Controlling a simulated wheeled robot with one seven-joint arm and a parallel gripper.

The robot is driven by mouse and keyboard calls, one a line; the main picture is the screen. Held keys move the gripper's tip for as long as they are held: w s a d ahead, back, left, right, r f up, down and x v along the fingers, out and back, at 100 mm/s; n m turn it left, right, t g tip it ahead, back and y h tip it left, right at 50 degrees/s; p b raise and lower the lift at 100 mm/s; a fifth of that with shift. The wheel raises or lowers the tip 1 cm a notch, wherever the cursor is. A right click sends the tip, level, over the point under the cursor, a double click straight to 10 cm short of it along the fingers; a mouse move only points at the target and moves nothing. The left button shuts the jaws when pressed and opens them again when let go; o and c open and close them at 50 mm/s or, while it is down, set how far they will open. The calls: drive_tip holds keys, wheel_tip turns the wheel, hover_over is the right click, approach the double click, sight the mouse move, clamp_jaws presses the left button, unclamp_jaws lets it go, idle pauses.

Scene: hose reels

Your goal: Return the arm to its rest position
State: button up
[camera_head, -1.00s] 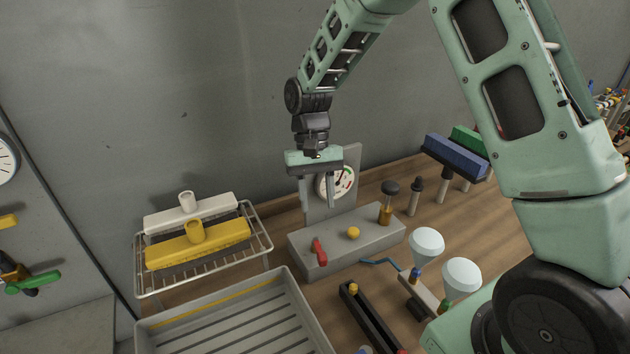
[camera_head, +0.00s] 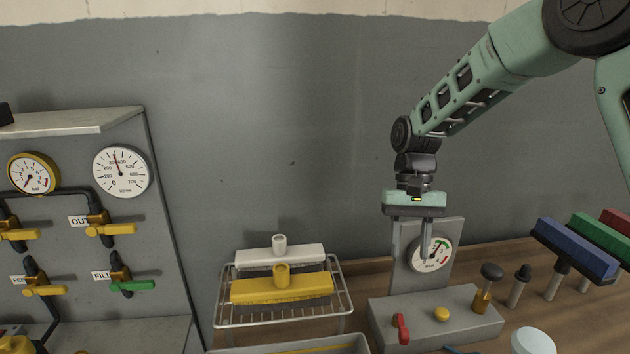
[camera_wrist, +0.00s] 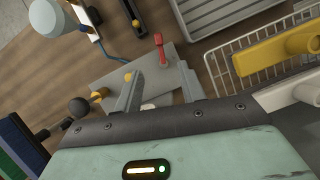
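My gripper (camera_head: 409,240) hangs downward from my green arm in the head view, in front of or above the grey test block (camera_head: 440,318) with its upright plate and round gauge (camera_head: 431,254). Its two fingers stand apart with nothing visible between them. In the wrist view the fingers of my gripper (camera_wrist: 158,104) are also spread, with the grey block (camera_wrist: 150,72) and its red lever (camera_wrist: 160,48) beyond them. I cannot tell how far the fingers are from the block.
A wire rack (camera_head: 283,318) holds a white brush head (camera_head: 283,255) and a yellow one (camera_head: 281,288). A panel (camera_head: 95,185) with gauges and valves stands at the left. Blue (camera_head: 574,250) and green (camera_head: 600,235) brush heads stand at the right. A grey tray (camera_wrist: 235,15) lies near the rack.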

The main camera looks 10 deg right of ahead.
drive_tip(key=s+a+r+n+t+b, duration=0.2)
drive_tip(key=s+a+n, duration=0.4)
drive_tip(key=s+a, duration=0.65)
drive_tip(key=s+f+n+t, duration=0.2)
drive_tip(key=s+n, duration=0.2)
drive_tip(key=s, duration=0.9)
drive_tip(key=shift+s+d, duration=0.15)
drive_tip(key=shift+d, duration=0.2)
